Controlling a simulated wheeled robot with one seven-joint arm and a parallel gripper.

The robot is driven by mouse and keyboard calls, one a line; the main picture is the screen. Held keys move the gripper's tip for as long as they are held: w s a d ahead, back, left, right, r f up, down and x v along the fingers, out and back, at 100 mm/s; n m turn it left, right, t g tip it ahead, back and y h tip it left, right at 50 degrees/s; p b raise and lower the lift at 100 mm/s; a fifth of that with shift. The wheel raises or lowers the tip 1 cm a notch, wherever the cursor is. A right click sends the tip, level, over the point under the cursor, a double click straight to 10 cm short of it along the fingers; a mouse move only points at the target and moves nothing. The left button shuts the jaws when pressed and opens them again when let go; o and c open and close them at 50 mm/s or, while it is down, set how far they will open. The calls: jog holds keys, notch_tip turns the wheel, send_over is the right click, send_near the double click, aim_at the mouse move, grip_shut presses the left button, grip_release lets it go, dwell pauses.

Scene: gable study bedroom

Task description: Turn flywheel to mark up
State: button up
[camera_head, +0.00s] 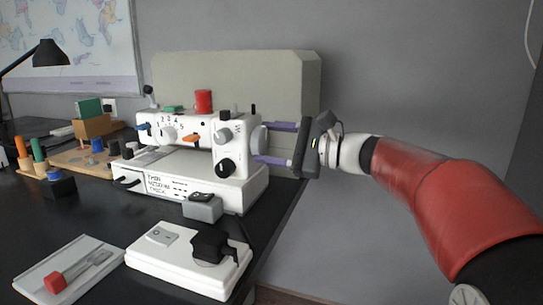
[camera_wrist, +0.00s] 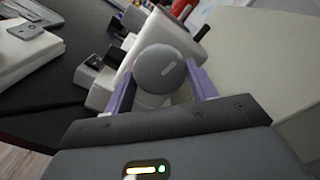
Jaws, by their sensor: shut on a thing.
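A white sewing machine (camera_head: 234,189) stands on the black desk. Its round grey flywheel (camera_head: 259,138) is on the machine's right end. In the wrist view the flywheel (camera_wrist: 161,69) faces me, with a pale line mark near its centre, tilted toward the upper right. My gripper (camera_head: 272,143) reaches in from the right with its purple fingers on either side of the flywheel. In the wrist view my gripper (camera_wrist: 158,84) is shut on the flywheel. The fingertips' contact at the rim is partly hidden.
A white block (camera_head: 170,267) with a black plug-like piece stands at the desk's front edge. A tray (camera_head: 95,275) with a red-handled brush lies left of it. A beige panel (camera_head: 290,75) stands behind the machine. Open floor lies to the right.

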jog(key=shift+f+n+b, duration=0.1)
jog(key=shift+n+b, duration=0.4)
jog(key=shift+n, duration=0.2)
jog(key=o, duration=1)
jog(key=v, duration=0.7)
jog(key=shift+s+d, duration=0.15)
jog(key=shift+d, duration=0.2)
